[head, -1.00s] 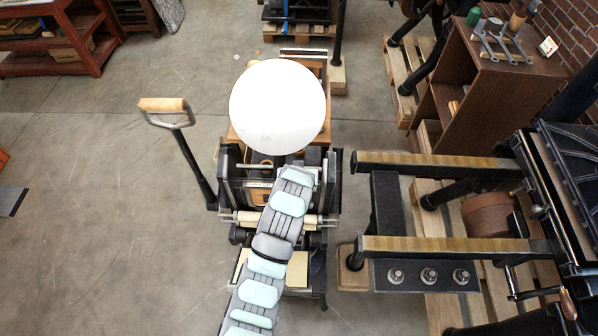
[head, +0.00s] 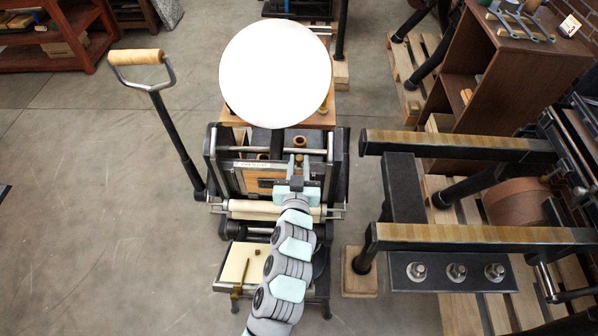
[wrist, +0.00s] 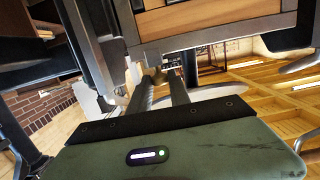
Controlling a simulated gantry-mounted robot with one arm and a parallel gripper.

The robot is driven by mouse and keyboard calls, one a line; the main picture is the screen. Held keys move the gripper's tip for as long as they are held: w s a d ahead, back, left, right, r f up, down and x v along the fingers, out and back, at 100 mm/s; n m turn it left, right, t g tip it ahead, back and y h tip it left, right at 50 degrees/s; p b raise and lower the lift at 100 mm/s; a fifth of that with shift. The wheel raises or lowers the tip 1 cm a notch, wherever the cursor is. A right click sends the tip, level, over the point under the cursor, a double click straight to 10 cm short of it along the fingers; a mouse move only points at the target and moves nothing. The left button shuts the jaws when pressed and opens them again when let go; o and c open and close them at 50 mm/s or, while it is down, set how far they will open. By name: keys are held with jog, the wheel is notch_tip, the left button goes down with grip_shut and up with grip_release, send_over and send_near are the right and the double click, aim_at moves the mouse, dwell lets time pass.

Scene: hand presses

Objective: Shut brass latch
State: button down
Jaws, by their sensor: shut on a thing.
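My gripper (head: 298,162) reaches over the middle of the small hand press (head: 340,165) in the head view. In the wrist view its two dark fingers (wrist: 158,88) are close together. A small brass-coloured piece, seemingly the brass latch (wrist: 155,72), sits at their tips, and the gripper is shut on it. The latch also shows as a small brass knob (head: 299,141) just beyond the fingertips in the head view. The fingers hide most of it, so I cannot tell its angle. A wood-faced dark frame (wrist: 215,18) is above the fingers in the wrist view.
A round white disc (head: 276,72) is at the press's far end. A wood-gripped lever (head: 137,57) stands at its left. A cream plate (head: 241,262) with a brass piece (head: 237,291) is at its near end. Two heavy rails (head: 460,146) stand right. Floor at left is clear.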

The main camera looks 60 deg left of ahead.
jog(key=shift+f+y+b, duration=0.3)
jog(key=shift+y+b, duration=0.1)
jog(key=shift+b, duration=0.55)
jog(key=c, duration=1.2)
grip_release()
jog(key=shift+r, duration=0.1)
jog(key=shift+c, duration=0.2)
jog(key=shift+d, duration=0.1)
jog(key=f+v, duration=0.1)
jog(key=v, duration=0.9)
jog(key=shift+s+d+r, duration=0.25)
jog(key=shift+s+r, duration=0.05)
jog(key=shift+r, duration=0.15)
